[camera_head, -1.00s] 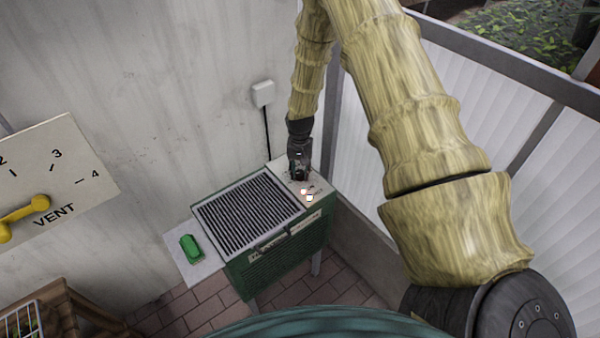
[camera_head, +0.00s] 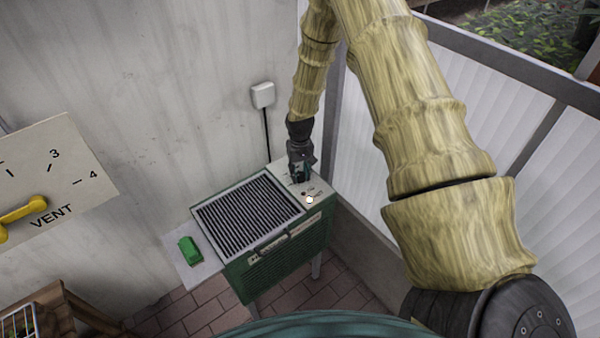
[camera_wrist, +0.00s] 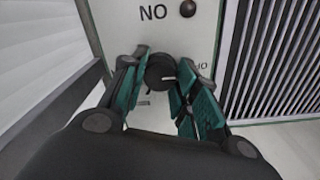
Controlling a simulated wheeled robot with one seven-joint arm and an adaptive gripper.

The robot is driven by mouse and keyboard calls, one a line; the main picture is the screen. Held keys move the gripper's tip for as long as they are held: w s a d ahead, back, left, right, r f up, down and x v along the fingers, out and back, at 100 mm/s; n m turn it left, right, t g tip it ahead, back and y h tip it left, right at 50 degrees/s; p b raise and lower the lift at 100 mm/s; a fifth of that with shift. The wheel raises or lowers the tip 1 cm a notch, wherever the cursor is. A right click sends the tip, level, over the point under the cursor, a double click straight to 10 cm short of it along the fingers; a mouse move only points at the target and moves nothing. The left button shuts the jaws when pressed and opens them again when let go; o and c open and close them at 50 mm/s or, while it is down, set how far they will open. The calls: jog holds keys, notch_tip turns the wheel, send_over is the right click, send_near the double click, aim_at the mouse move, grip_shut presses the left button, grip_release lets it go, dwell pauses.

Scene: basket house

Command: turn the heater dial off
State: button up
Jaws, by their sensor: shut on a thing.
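The green heater (camera_head: 275,262) stands against the wall with a ribbed grille on top and a pale control panel (camera_head: 324,193) at its right end. In the wrist view the dial (camera_wrist: 160,72) is a dark round knob between the teal fingers of my gripper (camera_wrist: 166,84). My gripper also shows over the panel in the head view (camera_head: 301,174), shut on the dial. The dial's pointer direction is unclear.
A glowing lamp (camera_head: 309,200) and a dark reddish lamp (camera_head: 303,193) are on the panel. A green object (camera_head: 190,251) lies on the heater's left shelf (camera_head: 196,272). A vent panel (camera_head: 62,175) with a yellow lever is at left. A ribbed white partition (camera_head: 480,130) is at right.

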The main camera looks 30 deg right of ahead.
aim_at(300, 174)
jog(key=o, duration=1)
jog(key=shift+o, duration=0.2)
jog(key=shift+r, duration=0.1)
notch_tip(300, 174, up, 12)
jog(key=shift+d, duration=0.1)
dwell(0.3)
